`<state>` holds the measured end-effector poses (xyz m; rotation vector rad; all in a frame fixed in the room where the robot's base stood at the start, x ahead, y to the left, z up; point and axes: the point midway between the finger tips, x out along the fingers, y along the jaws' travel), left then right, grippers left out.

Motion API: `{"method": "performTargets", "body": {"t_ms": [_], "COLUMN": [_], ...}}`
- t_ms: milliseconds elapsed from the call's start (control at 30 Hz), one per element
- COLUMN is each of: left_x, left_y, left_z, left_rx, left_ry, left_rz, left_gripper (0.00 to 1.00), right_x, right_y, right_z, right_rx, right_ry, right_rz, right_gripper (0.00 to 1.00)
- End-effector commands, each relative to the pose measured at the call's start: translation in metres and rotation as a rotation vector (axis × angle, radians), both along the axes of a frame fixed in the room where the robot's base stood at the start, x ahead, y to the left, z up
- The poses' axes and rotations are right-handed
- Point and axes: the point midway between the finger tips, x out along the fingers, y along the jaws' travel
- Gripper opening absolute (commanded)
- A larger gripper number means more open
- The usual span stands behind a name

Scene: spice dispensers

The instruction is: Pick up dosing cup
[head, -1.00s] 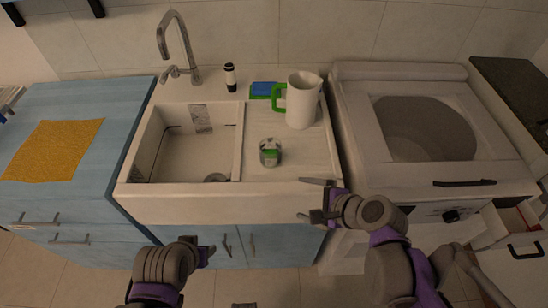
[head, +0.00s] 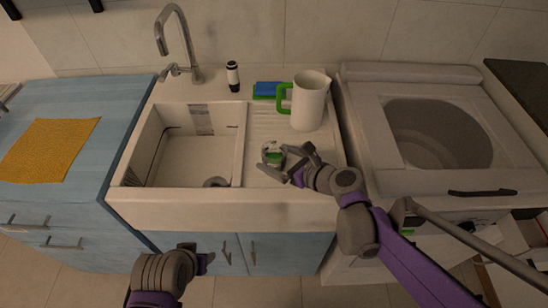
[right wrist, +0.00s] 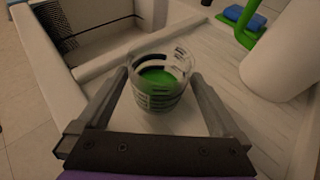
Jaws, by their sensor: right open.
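The dosing cup (head: 272,154) is a small clear cup with dark markings and green in its lower part. It stands on the ribbed drainboard right of the sink basin. In the right wrist view the cup (right wrist: 160,80) stands upright between the tips of my right gripper (right wrist: 162,84). In the head view my right gripper (head: 284,160) is open around the cup, with a gap showing on each side in the wrist view. My left gripper (head: 207,258) is low in front of the sink cabinet, away from the cup; its finger opening is unclear.
A white pitcher with a green handle (head: 310,103) stands behind the cup to the right. A blue and green sponge (head: 267,90) and a dark-and-white bottle (head: 233,76) are at the back. The sink basin (head: 180,160) is left of the cup.

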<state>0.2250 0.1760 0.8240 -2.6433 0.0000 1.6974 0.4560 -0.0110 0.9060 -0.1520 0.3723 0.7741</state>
Motion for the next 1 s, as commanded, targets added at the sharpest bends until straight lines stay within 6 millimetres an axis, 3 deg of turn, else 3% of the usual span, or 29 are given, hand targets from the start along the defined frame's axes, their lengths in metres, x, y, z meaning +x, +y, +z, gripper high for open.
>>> {"method": "performTargets", "body": {"t_ms": [200,533,1000], "left_x": [0.0,0.0,0.0], "left_y": [0.0,0.0,0.0], "left_z": [-0.003,-0.003,-0.003], "left_rx": [0.0,0.0,0.0], "left_ry": [0.001,0.001,0.001], "left_rz": [0.0,0.0,0.0], "left_gripper": [0.52,0.52,0.52], "right_x": [0.022,0.026,0.026], "right_y": [0.024,0.029,0.029], "right_z": [-0.007,-0.01,-0.01], "right_rx": [0.0,-0.001,-0.002], "right_ry": [-0.001,-0.001,-0.001], "right_rz": [0.004,0.001,0.001], "right_gripper": [1.0,1.0,0.15]}}
